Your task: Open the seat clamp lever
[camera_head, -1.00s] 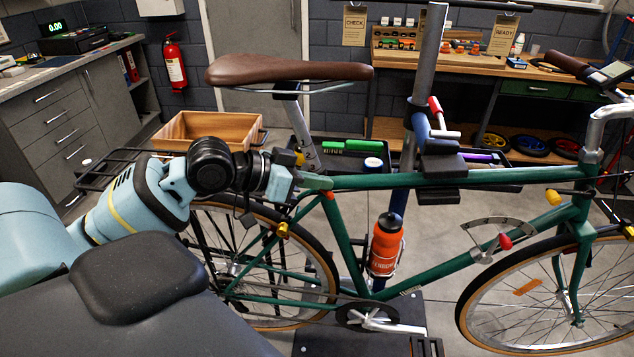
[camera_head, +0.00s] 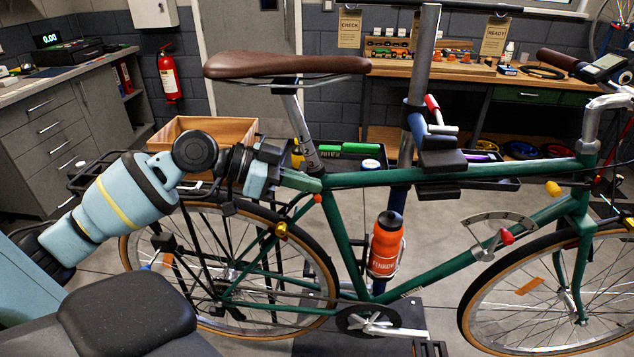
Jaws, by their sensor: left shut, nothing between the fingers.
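The green bike (camera_head: 455,258) stands clamped with its brown saddle (camera_head: 287,65) on a silver seatpost (camera_head: 298,130). My left gripper (camera_head: 308,183) is shut, with nothing seen between its fingers. Its tips are beside the top of the seat tube, at the foot of the seatpost; I cannot tell whether they touch it. A small orange-red piece (camera_head: 317,198), apparently the tip of the seat clamp lever, shows just below the fingertips. The rest of the clamp is hidden behind the gripper. My right gripper is out of view.
The stand's clamp (camera_head: 437,160) grips the top tube to the right. A tray with a green item (camera_head: 362,148) lies behind the seat tube. The rear wheel (camera_head: 322,262) is below my left arm. An orange bottle (camera_head: 386,245) sits on the frame.

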